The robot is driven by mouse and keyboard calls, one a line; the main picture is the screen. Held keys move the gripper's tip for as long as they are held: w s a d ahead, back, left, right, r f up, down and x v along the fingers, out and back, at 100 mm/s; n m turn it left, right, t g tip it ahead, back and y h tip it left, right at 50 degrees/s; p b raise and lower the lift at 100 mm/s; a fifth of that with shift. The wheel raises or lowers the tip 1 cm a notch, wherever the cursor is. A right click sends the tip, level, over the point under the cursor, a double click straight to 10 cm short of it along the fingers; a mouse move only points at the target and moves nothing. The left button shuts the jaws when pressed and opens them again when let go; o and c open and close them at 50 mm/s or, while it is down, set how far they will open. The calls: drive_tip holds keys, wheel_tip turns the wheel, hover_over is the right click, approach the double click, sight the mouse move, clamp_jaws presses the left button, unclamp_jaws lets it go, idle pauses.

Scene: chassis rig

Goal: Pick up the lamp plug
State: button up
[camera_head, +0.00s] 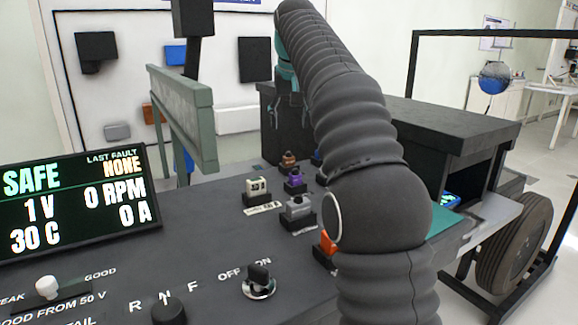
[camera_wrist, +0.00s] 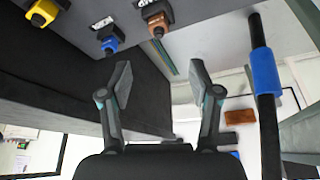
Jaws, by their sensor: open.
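Several coloured plugs sit in black sockets on the dark bench top; I cannot tell which is the lamp plug. The head view shows a brown plug (camera_head: 289,158), a purple plug (camera_head: 295,177), a beige plug (camera_head: 257,186), a grey plug (camera_head: 298,206) and an orange plug (camera_head: 326,243) partly behind my arm. The wrist view shows a yellow plug (camera_wrist: 44,12), a blue plug (camera_wrist: 109,43) and the brown plug (camera_wrist: 157,24) near its top edge. My gripper (camera_wrist: 160,78) is open with nothing between its fingers. It is partly visible in the head view (camera_head: 290,112), above and beyond the plugs.
A display (camera_head: 75,197) reads SAFE, 1 V, 0 RPM. A green-grey rail (camera_head: 185,110) rises left of the plugs. A dark open-fronted box (camera_head: 440,125) stands at right. A knob (camera_head: 259,275) and a white-topped lever (camera_head: 47,287) are in front.

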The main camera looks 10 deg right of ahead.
sight(289, 152)
drive_tip(key=b+x, duration=0.1)
drive_tip(key=x, duration=0.4)
drive_tip(key=shift+a+f, duration=0.15)
drive_tip(key=shift+s+b+x, duration=0.1)
drive_tip(key=shift+b+x, duration=0.45)
drive_tip(key=shift+x, duration=0.75)
drive_tip(key=shift+s+b+x, duration=0.15)
drive_tip(key=shift+b+x, duration=0.35)
drive_tip(key=shift+x, duration=0.8)
drive_tip(key=shift+c, duration=0.4)
clamp_jaws()
